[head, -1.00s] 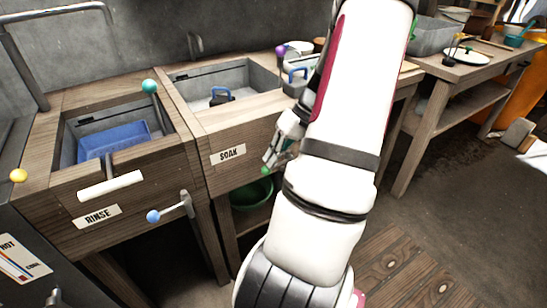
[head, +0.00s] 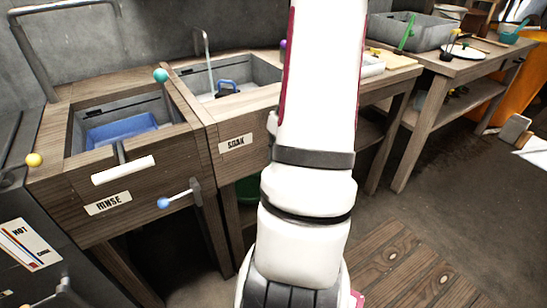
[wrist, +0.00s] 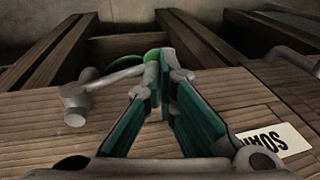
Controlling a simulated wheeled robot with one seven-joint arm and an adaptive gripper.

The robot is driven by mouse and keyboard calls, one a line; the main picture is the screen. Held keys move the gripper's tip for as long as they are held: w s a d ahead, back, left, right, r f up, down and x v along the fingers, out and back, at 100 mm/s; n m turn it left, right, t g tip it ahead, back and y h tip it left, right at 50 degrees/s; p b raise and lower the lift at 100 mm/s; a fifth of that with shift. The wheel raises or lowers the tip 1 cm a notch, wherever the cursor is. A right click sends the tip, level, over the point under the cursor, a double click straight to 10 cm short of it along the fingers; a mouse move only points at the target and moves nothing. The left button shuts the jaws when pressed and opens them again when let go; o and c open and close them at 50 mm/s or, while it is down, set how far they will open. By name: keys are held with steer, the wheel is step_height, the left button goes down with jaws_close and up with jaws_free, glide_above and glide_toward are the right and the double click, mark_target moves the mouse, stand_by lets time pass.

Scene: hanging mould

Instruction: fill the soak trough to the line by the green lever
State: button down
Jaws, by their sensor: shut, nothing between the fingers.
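The soak trough (head: 262,70) is set in the wooden bench with the SOAK label (head: 235,143). A thin pale streak (head: 210,72), like running water, falls from the spout (head: 201,33) into it. I cannot make out the water level or a fill line. In the wrist view, the green lever (wrist: 105,82) has a grey arm slanting up to a green knob (wrist: 152,54). My gripper (wrist: 161,68) is shut and empty, its fingertips just at the knob; I cannot tell whether they touch it. The head view hides gripper and lever behind my arm.
Left is the rinse trough (head: 83,138) with a blue tray (head: 122,130) and a blue-knobbed lever (head: 180,197). A green bowl (head: 247,190) sits under the soak bench. Floor at right is mostly clear.

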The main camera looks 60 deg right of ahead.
step_height(320, 180, down, 2)
steer(key=h+b, duration=0.1)
steer(key=g+h, duration=0.1)
steer(key=shift+w+f+g+h+b, duration=0.1)
steer(key=shift+f+g+h+b, duration=0.05)
steer(key=shift+g+h+b, duration=0.2)
steer(key=shift+d+f+g+h+b, duration=0.1)
steer(key=shift+f+g+h+b, duration=0.25)
steer(key=shift+f+h+b, duration=0.3)
steer(key=shift+s+d+f+b, duration=0.2)
steer(key=shift+s+d+f, duration=0.15)
steer(key=shift+d+f, duration=0.25)
steer(key=shift+s+d+f+b, duration=0.15)
steer(key=shift+s+d+f, duration=0.25)
steer(key=shift+f, duration=0.45)
steer(key=shift+s+d+f+b, duration=0.2)
steer(key=shift+s+d+f, duration=0.1)
steer(key=shift+d+f, duration=0.3)
steer(key=shift+f, duration=0.1)
